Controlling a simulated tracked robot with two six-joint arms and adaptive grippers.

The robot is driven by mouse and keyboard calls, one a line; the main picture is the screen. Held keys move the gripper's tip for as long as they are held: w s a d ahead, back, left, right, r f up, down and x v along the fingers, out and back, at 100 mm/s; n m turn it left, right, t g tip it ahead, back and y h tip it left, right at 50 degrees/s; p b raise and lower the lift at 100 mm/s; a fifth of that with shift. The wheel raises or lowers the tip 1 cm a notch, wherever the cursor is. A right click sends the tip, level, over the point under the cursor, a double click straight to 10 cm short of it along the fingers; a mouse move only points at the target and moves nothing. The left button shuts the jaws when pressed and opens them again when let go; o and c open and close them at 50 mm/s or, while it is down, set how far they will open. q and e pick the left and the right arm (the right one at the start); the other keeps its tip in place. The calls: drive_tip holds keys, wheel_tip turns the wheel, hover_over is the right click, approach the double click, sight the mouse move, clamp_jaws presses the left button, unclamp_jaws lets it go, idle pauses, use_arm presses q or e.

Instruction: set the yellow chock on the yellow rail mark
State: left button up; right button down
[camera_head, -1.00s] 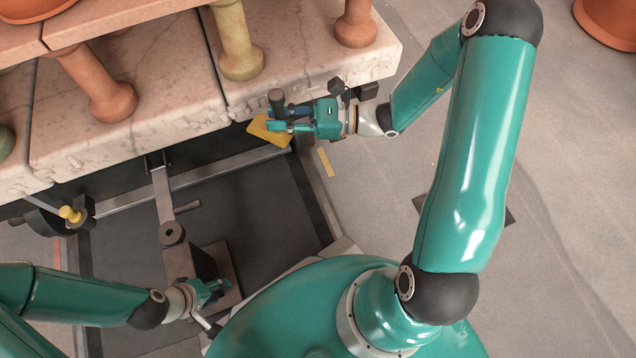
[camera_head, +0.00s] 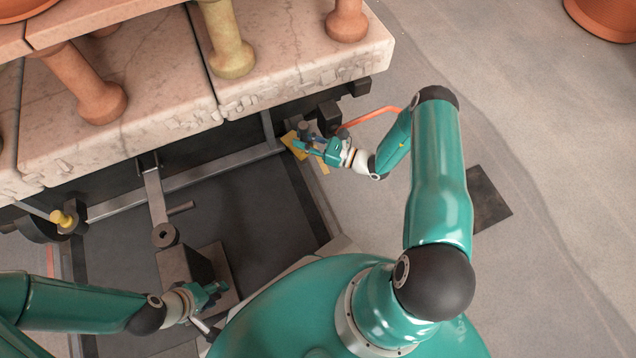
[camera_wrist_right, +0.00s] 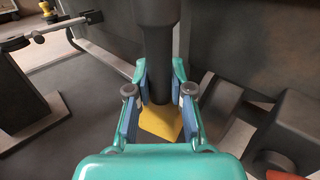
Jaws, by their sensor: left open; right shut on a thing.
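The yellow chock (camera_head: 293,142) has a yellow base and a dark upright handle; it also shows in the right wrist view (camera_wrist_right: 161,122). My right gripper (camera_head: 310,145) is shut on that handle, with the fingers on both sides of it (camera_wrist_right: 160,98). The yellow rail mark (camera_head: 324,168) is a short yellow strip on the floor, partly hidden by my right gripper. The chock is just left of and behind the mark; I cannot tell whether it touches the floor. My left gripper (camera_head: 214,290) is open, low at the left near a dark block.
A stone-slab rack (camera_head: 300,60) with clay columns stands behind the chock. A dark wheel block (camera_head: 328,116) and an orange hose or bar (camera_head: 372,115) are close to my right gripper. A metal rail (camera_head: 205,172) runs along the rack's foot.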

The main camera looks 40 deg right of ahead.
drive_tip(key=s+f+m+h, duration=0.1)
drive_tip(key=s+f, duration=0.1)
drive_tip(key=f, duration=0.4)
drive_tip(key=s+f+m+t+h, duration=0.1)
drive_tip(key=s+f+h, duration=0.1)
drive_tip(key=f, duration=0.4)
drive_tip(key=s+f+m+h+b, duration=0.1)
drive_tip(key=s+f+h, duration=0.1)
drive_tip(key=f, duration=0.5)
drive_tip(key=shift+d+t, duration=0.15)
drive_tip(key=shift+t, duration=0.25)
drive_tip(key=shift+w+d+b, duration=0.2)
drive_tip(key=shift+w+b, duration=0.05)
drive_tip(key=shift+w, duration=0.55)
drive_tip(key=shift+w+d+b, duration=0.15)
drive_tip(key=shift+w+b, duration=0.15)
drive_tip(key=shift+w, duration=0.5)
drive_tip(key=shift+w+d+b, duration=0.2)
drive_tip(key=shift+w+b, duration=0.05)
drive_tip(key=shift+w, duration=0.55)
drive_tip(key=shift+w+d+f+b, duration=0.1)
drive_tip(key=shift+w+d+b, duration=0.15)
drive_tip(key=shift+w+b, duration=0.55)
drive_tip(key=shift+w+d+b, duration=0.25)
drive_tip(key=shift+w+b, duration=0.2)
drive_tip(key=shift+w, duration=0.65)
drive_tip(key=shift+w+d, duration=0.25)
drive_tip(key=shift+w, duration=0.75)
drive_tip(key=shift+f, duration=0.1)
